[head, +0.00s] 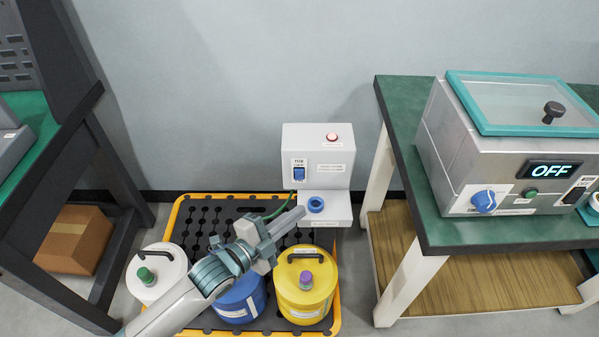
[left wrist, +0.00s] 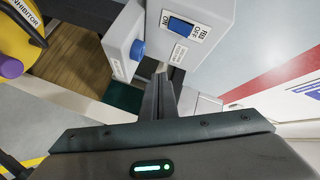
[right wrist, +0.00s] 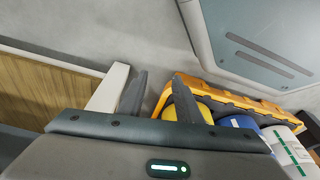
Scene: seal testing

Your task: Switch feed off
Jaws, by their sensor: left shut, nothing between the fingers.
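The white feed box (head: 317,150) stands against the wall behind the spill pallet in the head view. Its blue rocker switch (head: 299,174) is on the front left, with a red lamp (head: 332,137) on top. In the left wrist view the blue switch (left wrist: 181,25) sits on a plate marked ON and OFF. A blue round part (head: 316,205) is on the lower ledge. My left gripper (head: 301,211) is shut and empty, below the switch and beside the blue round part. The left wrist view shows its fingers (left wrist: 162,75) together. My right gripper (right wrist: 158,92) is open and empty.
White, blue (head: 240,300) and yellow (head: 305,290) canisters stand on the yellow-edged pallet (head: 180,212) below my left arm. A green-topped table (head: 400,110) at right holds a machine (head: 450,150) reading OFF. A dark bench with a cardboard box (head: 72,240) is at left.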

